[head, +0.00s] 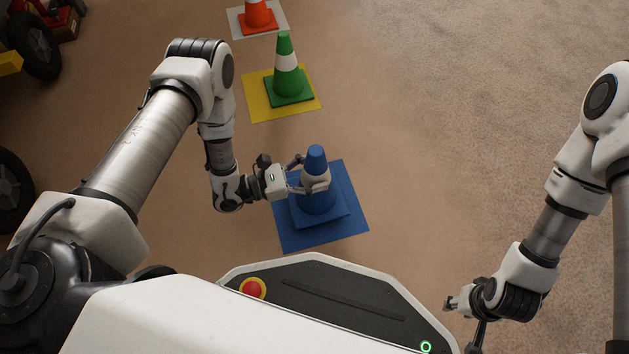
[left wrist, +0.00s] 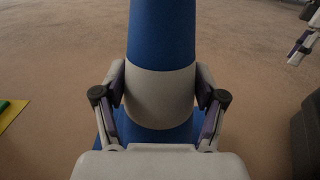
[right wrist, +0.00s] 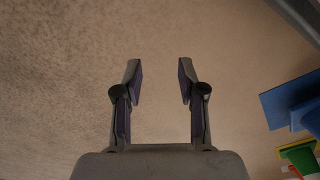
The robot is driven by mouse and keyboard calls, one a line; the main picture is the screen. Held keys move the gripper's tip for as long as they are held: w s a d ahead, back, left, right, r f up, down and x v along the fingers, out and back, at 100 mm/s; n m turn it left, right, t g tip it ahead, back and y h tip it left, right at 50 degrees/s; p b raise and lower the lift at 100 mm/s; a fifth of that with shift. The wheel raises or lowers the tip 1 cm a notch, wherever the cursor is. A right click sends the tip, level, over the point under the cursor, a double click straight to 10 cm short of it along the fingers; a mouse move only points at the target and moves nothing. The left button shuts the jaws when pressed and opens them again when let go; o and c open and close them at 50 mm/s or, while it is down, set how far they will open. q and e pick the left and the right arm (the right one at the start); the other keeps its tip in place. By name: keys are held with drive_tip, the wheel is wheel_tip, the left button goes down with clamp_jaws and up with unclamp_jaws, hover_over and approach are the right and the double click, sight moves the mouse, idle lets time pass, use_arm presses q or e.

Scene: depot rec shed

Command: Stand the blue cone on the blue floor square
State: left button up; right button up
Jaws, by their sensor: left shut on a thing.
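The blue cone (head: 317,195) with a white band stands upright over the blue floor square (head: 292,241) in the head view. Its base lies inside the square's edges; whether it touches the square I cannot tell. My left gripper (head: 312,185) is shut on the cone's white band from the left. In the left wrist view the fingers press both sides of the band of the blue cone (left wrist: 162,35). My right gripper (right wrist: 158,80) is open and empty, away at the right. The blue square (right wrist: 291,100) also shows at the right of the right wrist view.
A green cone (head: 287,75) stands on a yellow square (head: 257,105) further back, and an orange cone (head: 258,16) on a pale square (head: 237,26) beyond it. Dark wheels (head: 33,45) are at the left edge. The floor to the right is clear.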

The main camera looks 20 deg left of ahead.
sight(301, 182)
use_arm(q)
wheel_tip(301, 182, down, 4)
drive_tip(key=b, duration=0.2)
drive_tip(key=shift+r+b, duration=0.2)
drive_tip(key=shift+b, duration=0.2)
use_arm(e)
drive_tip(key=f, duration=0.2)
drive_tip(key=w+f, duration=0.1)
drive_tip(key=shift+f, duration=0.35)
use_arm(q)
drive_tip(key=shift+r, duration=0.2)
use_arm(e)
drive_tip(key=shift+r, duration=0.25)
use_arm(q)
drive_tip(key=o, duration=1.8)
drive_tip(key=shift+f, duration=0.1)
drive_tip(key=shift+s+a+p, duration=0.15)
drive_tip(key=shift+a+p, duration=0.2)
drive_tip(key=shift+p, duration=0.1)
use_arm(e)
drive_tip(key=shift+r, duration=0.25)
use_arm(q)
drive_tip(key=p+v, duration=0.4)
drive_tip(key=v, duration=0.7)
drive_tip(key=shift+s, duration=0.15)
use_arm(e)
drive_tip(key=r, duration=0.1)
drive_tip(key=s+r, duration=0.1)
drive_tip(key=r, duration=0.2)
drive_tip(key=shift+s+r, duration=0.35)
